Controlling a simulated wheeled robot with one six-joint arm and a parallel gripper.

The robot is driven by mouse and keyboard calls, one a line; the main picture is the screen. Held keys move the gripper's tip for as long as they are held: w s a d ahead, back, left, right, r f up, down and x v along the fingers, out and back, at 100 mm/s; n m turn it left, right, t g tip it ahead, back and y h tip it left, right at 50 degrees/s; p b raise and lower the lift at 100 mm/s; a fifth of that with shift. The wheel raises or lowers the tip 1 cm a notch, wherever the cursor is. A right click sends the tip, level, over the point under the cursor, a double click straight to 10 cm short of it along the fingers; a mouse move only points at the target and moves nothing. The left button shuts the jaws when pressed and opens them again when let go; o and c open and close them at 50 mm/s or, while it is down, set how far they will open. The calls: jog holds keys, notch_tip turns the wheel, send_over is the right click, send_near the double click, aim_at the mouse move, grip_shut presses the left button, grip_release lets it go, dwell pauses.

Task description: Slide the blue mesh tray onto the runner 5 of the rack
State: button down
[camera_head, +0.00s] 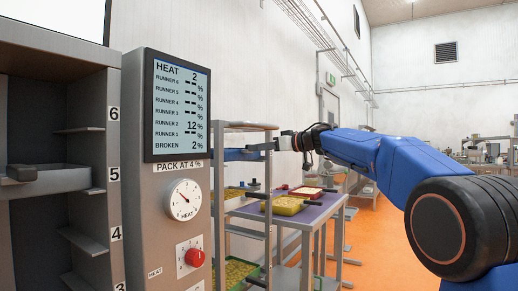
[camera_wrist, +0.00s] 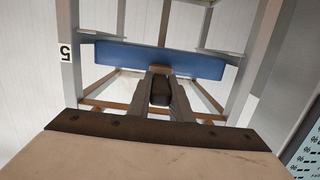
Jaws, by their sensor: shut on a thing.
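The blue mesh tray (camera_wrist: 120,58) shows its blue front wall across the wrist view, level with the rack posts, and partly in the head view (camera_head: 238,154). My gripper (camera_wrist: 160,92) is shut on the tray's dark handle at the middle of the front wall. In the head view, my gripper (camera_head: 283,144) is at the right side of the open metal rack (camera_head: 219,190), near its top. A label 5 (camera_wrist: 65,52) is on the rack's left post in the wrist view. I cannot tell how far the tray is inside or whether it rests on runners. The mesh is hidden.
A table (camera_head: 318,211) beside the rack holds a yellow tray (camera_head: 285,206) and a red tray (camera_head: 305,191). A grey cabinet with numbered levels and a heat panel (camera_head: 180,105) stands at the left.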

jog(key=shift+f, duration=0.3)
jog(key=c, duration=1.5)
grip_release()
jog(key=shift+c, duration=0.2)
jog(key=shift+f, duration=0.1)
jog(key=shift+d, duration=0.1)
jog(key=v, duration=1.7)
jog(key=shift+s+d, duration=0.15)
jog(key=shift+d, duration=0.1)
jog(key=f+v, duration=0.1)
jog(key=v, duration=0.7)
jog(key=shift+s+d, duration=0.25)
jog(key=shift+d, duration=0.1)
